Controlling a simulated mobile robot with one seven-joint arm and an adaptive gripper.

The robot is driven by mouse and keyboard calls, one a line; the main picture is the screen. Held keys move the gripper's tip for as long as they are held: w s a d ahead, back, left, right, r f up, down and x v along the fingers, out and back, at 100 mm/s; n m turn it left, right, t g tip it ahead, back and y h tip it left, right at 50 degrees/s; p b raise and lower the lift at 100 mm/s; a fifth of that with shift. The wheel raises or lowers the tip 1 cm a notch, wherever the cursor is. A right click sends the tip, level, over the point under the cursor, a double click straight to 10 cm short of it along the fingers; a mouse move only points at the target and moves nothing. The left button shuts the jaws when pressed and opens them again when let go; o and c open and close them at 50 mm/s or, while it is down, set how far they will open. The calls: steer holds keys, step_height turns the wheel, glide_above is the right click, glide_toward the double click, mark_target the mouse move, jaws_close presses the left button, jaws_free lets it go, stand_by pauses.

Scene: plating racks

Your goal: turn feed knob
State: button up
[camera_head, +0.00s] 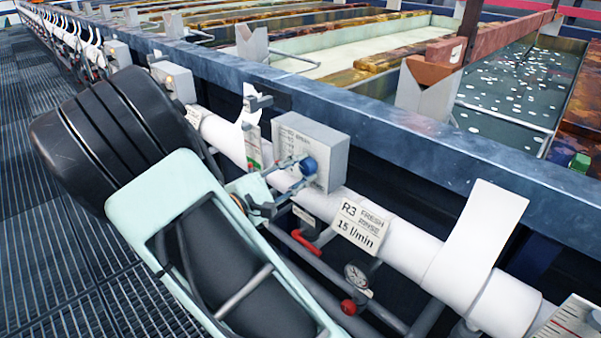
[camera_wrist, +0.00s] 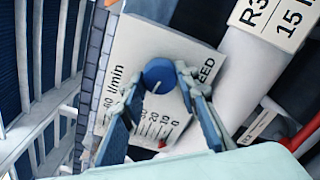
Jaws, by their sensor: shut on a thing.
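The feed knob (camera_wrist: 160,73) is a round blue knob on a pale panel lettered FEED (camera_wrist: 180,45). In the head view the knob (camera_head: 309,166) sits on the front of a grey box (camera_head: 322,135). My gripper (camera_head: 293,172) reaches it from the lower left. In the wrist view the fingers of my gripper (camera_wrist: 157,80) are on either side of the knob, shut on it. The fingers cover parts of the panel.
A white pipe (camera_head: 400,245) runs below the box with an R3 fresh rinse 15 l/min label (camera_head: 360,226). A red lever (camera_head: 307,243), a gauge (camera_head: 357,275) and a red knob (camera_head: 348,307) lie below right. A long blue-grey rail (camera_head: 400,125) and tanks lie behind.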

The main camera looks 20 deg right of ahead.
stand_by(0.3)
steer(key=o, duration=1.2)
steer(key=shift+c, duration=0.2)
steer(key=shift+a, duration=0.1)
steer(key=v, duration=1.2)
